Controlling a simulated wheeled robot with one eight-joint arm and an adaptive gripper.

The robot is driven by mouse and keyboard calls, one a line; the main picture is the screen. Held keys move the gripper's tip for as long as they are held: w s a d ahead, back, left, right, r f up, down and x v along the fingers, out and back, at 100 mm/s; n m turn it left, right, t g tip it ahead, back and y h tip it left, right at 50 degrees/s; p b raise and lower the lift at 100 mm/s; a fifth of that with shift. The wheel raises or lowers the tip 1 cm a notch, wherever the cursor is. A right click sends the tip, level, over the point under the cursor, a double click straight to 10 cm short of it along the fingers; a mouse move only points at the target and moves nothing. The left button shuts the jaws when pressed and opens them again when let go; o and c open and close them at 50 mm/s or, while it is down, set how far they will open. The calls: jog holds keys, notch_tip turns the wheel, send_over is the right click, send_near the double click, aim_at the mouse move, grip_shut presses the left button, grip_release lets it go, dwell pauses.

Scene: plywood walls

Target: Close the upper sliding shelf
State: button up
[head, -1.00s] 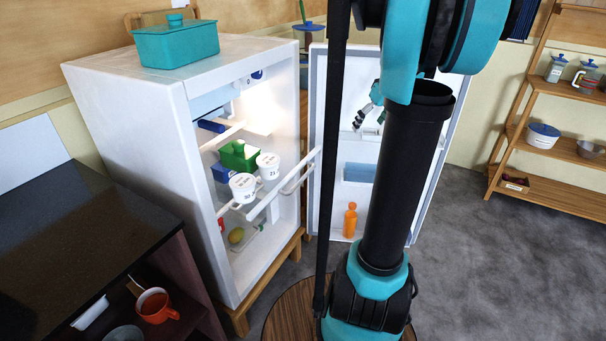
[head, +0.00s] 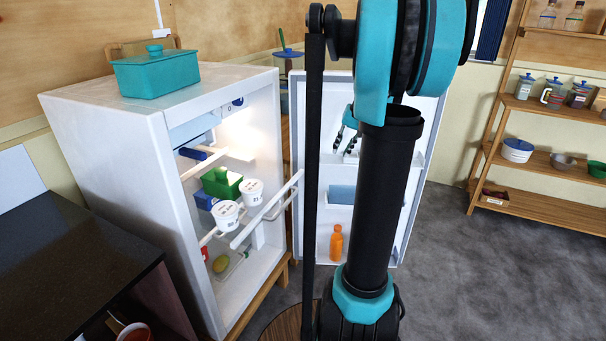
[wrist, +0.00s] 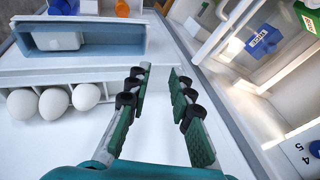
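The open white fridge (head: 110,150) holds a sliding shelf whose white front bar (head: 262,213) sticks out past the cabinet front. Two white tubs (head: 226,215), a green box (head: 221,183) and a blue box (head: 205,198) are at this shelf. The front bar reaches close to the open fridge door (head: 312,150). My gripper (head: 347,141) is by the inner face of the door, partly hidden behind my arm. In the wrist view my gripper (wrist: 158,105) is open with nothing between its fingers. The shelf side, with the blue box (wrist: 264,40), lies to its right, apart from the fingers.
Door racks hold eggs (wrist: 54,102), a blue bin (wrist: 88,38) and an orange bottle (head: 336,243). A lidded teal box (head: 157,72) stands on the fridge. A dark counter (head: 60,240) is at left and a wooden rack (head: 535,205) at right. Grey floor (head: 455,270) is open between.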

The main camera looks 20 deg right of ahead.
aim_at(248, 161)
jog(key=m, duration=0.3)
jog(key=a+m, duration=0.1)
jog(key=shift+w+f+m, duration=0.3)
grip_shut()
jog(key=w+a+f+m, duration=0.3)
jog(key=a+f+m, duration=0.2)
jog(key=m, duration=0.3)
jog(key=w+a+f+m+g+y, duration=0.1)
jog(key=w+a+f+m, duration=0.3)
jog(key=m, duration=0.4)
jog(key=shift+a+f+m, duration=0.3)
jog(key=shift+a+f, duration=0.15)
jog(key=shift+f, duration=0.65)
jog(key=w+a, duration=0.5)
jog(key=a, duration=0.1)
jog(key=w+a, duration=0.5)
jog(key=a, duration=0.1)
jog(key=w+a, duration=0.6)
jog(key=shift+a, duration=0.35)
